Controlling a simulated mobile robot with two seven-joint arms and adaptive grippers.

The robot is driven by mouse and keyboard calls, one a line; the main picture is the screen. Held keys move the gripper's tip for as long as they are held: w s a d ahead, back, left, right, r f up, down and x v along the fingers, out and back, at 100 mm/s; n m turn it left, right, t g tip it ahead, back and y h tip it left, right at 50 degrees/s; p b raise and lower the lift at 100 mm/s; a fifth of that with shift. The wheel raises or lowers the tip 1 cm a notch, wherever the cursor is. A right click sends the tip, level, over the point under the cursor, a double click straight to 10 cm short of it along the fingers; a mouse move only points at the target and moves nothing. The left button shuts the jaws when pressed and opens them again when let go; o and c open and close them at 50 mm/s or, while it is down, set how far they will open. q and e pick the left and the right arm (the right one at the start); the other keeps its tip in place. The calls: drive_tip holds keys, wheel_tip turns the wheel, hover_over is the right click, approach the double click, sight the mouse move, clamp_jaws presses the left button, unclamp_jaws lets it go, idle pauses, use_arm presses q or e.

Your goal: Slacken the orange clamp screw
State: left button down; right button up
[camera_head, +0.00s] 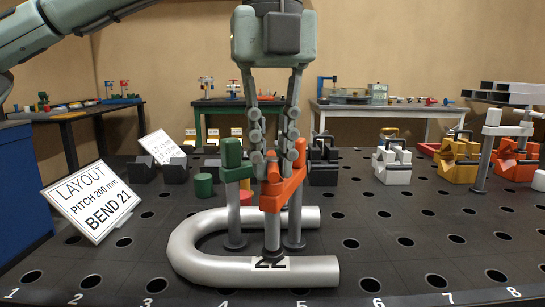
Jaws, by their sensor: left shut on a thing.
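An orange clamp (288,190) stands on grey posts over a U-shaped grey pipe (250,268) marked 22. Its upright orange clamp screw (272,172) rises above the clamp body. My left gripper (273,160) points straight down from above. Its fingers are shut on the orange clamp screw, and the fingertips partly hide it. A green clamp (232,165) stands on its own post just left of the orange one. My right gripper is not in view.
A layout sign (92,203) reading "BEND 21" stands at left on the perforated table (400,250). A green cylinder (203,185), white blocks (392,165) and yellow blocks (458,160) stand behind. A grey post clamp (487,150) is at right. The front right tabletop is clear.

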sight(273, 158)
use_arm(q)
drive_tip(key=n+b, duration=0.1)
drive_tip(key=n, duration=0.2)
drive_tip(key=shift+n, duration=1.1)
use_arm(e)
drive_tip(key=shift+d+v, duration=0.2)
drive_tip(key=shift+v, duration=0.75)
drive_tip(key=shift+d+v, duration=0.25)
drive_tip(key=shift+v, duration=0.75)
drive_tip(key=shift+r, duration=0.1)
use_arm(q)
drive_tip(key=c, duration=1.5)
unclamp_jaws()
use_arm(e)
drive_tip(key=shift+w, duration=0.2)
use_arm(q)
drive_tip(key=shift+r, duration=0.1)
wheel_tip(273, 158, up, 12)
drive_tip(key=shift+f, duration=0.1)
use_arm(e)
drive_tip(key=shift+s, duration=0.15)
